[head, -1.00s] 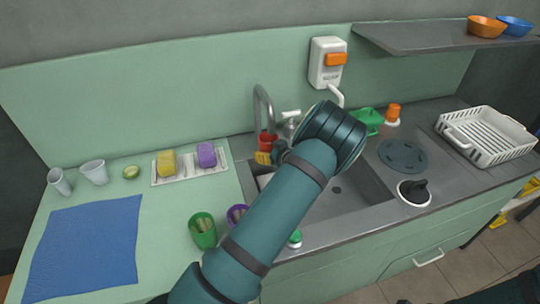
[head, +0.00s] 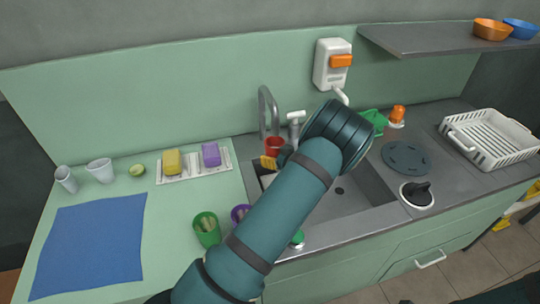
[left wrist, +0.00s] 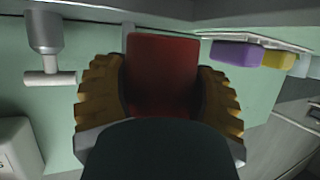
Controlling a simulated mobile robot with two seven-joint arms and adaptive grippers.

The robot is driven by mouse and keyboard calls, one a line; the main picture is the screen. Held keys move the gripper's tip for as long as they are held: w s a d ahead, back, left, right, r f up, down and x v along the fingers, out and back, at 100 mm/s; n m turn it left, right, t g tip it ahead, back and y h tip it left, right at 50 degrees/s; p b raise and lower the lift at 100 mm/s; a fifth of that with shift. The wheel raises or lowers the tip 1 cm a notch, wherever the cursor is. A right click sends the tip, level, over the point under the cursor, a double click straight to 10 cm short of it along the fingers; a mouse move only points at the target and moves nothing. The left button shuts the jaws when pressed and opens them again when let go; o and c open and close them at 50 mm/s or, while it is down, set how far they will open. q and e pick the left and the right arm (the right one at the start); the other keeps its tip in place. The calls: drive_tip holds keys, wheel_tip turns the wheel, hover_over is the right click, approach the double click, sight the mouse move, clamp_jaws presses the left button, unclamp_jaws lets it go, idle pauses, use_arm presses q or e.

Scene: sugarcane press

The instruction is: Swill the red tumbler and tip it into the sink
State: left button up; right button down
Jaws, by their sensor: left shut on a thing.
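The red tumbler (head: 274,146) is upright just in front of the tap (head: 268,112), at the back left of the sink (head: 350,205). My left gripper (head: 270,161) is shut on it; one yellow finger shows below the tumbler, and my forearm hides the rest. In the left wrist view the tumbler (left wrist: 163,70) sits between the two ridged yellow fingers of the gripper (left wrist: 160,95). The inside of the tumbler cannot be made out. My right gripper is not in view.
A tray (head: 226,167) with a yellow sponge (head: 172,161) and a purple sponge (head: 211,154) lies left of the sink. A green cup (head: 207,229) and purple cup (head: 240,213) stand at its left front. A white dish rack (head: 490,138) is far right.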

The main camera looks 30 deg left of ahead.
use_arm(q)
drive_tip(key=shift+w+a, duration=0.65)
drive_tip(key=shift+a, duration=0.05)
drive_tip(key=shift+s+a, duration=0.65)
drive_tip(key=shift+s, duration=0.15)
drive_tip(key=shift+s+d+p, duration=0.3)
drive_tip(key=shift+s+d, duration=0.3)
drive_tip(key=shift+d, duration=0.2)
drive_tip(key=shift+w+d, duration=0.6)
drive_tip(key=shift+w, duration=0.2)
idle(0.3)
